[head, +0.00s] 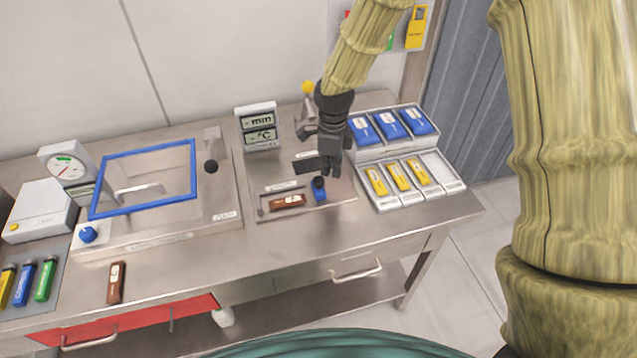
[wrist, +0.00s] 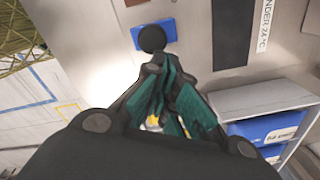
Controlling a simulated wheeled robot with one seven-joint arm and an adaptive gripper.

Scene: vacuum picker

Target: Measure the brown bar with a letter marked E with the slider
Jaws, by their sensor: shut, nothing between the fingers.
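A brown bar (head: 288,202) lies in the slot at the front of the metal measuring plate (head: 262,215). Its letter is too small to read. The blue slider (head: 320,196) with its black knob (head: 318,183) stands just right of this bar; I cannot tell if they touch. In the wrist view the round black knob (wrist: 152,38) sits on the blue slider block (wrist: 166,32), just beyond my fingertips. My gripper (head: 331,170) points down close above and behind the slider, shut and empty. A second brown bar (head: 116,283) lies at the table's front left, its letter unreadable.
A display marked mm and °C (head: 258,128) stands behind the plate. A tray of blue and yellow packs (head: 460,187) is close on the right. A blue-framed box (head: 150,203) stands to the left. The table's front strip is mostly clear.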

